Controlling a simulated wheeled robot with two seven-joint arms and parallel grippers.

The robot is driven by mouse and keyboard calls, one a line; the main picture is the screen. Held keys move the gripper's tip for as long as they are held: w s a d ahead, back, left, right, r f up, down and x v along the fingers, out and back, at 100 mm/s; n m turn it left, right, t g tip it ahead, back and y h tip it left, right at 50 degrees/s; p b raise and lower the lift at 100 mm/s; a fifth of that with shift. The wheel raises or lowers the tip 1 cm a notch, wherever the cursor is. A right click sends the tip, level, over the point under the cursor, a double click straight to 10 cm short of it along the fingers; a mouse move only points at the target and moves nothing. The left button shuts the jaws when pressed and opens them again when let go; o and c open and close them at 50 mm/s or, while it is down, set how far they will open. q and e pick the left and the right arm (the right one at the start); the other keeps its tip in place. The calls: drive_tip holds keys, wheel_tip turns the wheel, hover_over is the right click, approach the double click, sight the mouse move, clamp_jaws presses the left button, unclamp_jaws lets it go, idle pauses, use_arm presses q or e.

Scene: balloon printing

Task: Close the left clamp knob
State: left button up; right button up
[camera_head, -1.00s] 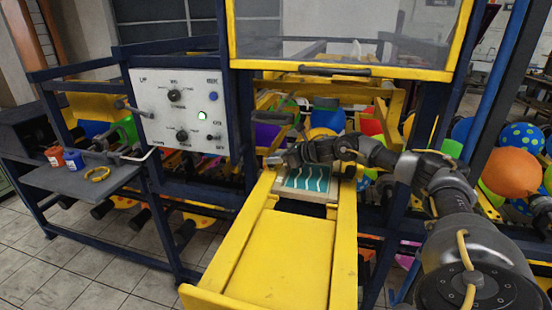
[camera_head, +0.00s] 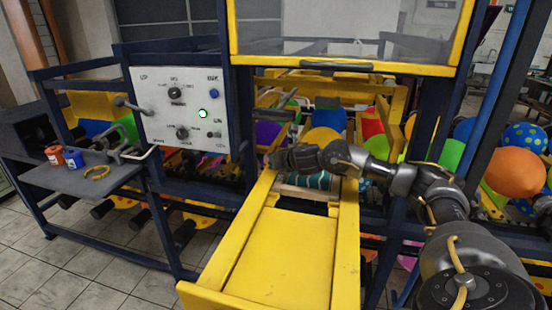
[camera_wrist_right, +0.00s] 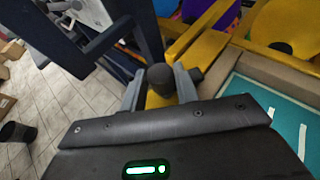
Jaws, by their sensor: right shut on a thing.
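The left clamp knob (camera_wrist_right: 160,78) is a dark, round knob between the two grey fingers of my right gripper (camera_wrist_right: 160,92) in the right wrist view. The gripper is shut on it. In the head view my right gripper (camera_head: 272,161) is at the left rail of the yellow frame, and the knob cannot be made out there. A teal plate with white wavy stripes (camera_wrist_right: 268,103) lies beside the gripper; in the head view it (camera_head: 318,181) is partly hidden behind my right arm. My left gripper is not in view.
The yellow sliding frame (camera_head: 268,258) extends toward me. A control panel (camera_head: 150,110) with knobs and a green light stands left. A side shelf (camera_head: 75,180) holds orange and blue containers and a yellow ring. Balloons (camera_head: 515,172) fill the rack behind.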

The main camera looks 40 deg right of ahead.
drive_tip(key=m+h, duration=0.1)
drive_tip(key=m+g+h, duration=0.1)
drive_tip(key=m+h, duration=0.1)
drive_tip(key=shift+w+a+p, duration=0.1)
drive_tip(key=shift+a+p, duration=0.2)
drive_tip(key=shift+a, duration=0.1)
drive_tip(key=m+h, duration=0.1)
drive_tip(key=m+g+h+p, duration=0.1)
drive_tip(key=shift+w+a+r+m+g+h, duration=0.1)
drive_tip(key=shift+w+a+m+g+h, duration=0.05)
drive_tip(key=shift+m+g+h, duration=0.2)
drive_tip(key=m+g+h, duration=0.1)
drive_tip(key=m+g+h+p, duration=0.1)
drive_tip(key=m+h, duration=0.1)
drive_tip(key=shift+w+a+g, duration=0.15)
drive_tip(key=shift+g, duration=0.2)
drive_tip(key=shift+w+m+g+h+p, duration=0.15)
drive_tip(key=shift+m+g+h+p, duration=0.45)
drive_tip(key=shift+m+g, duration=0.65)
drive_tip(key=o, duration=1)
drive_tip(key=shift+c, duration=0.2)
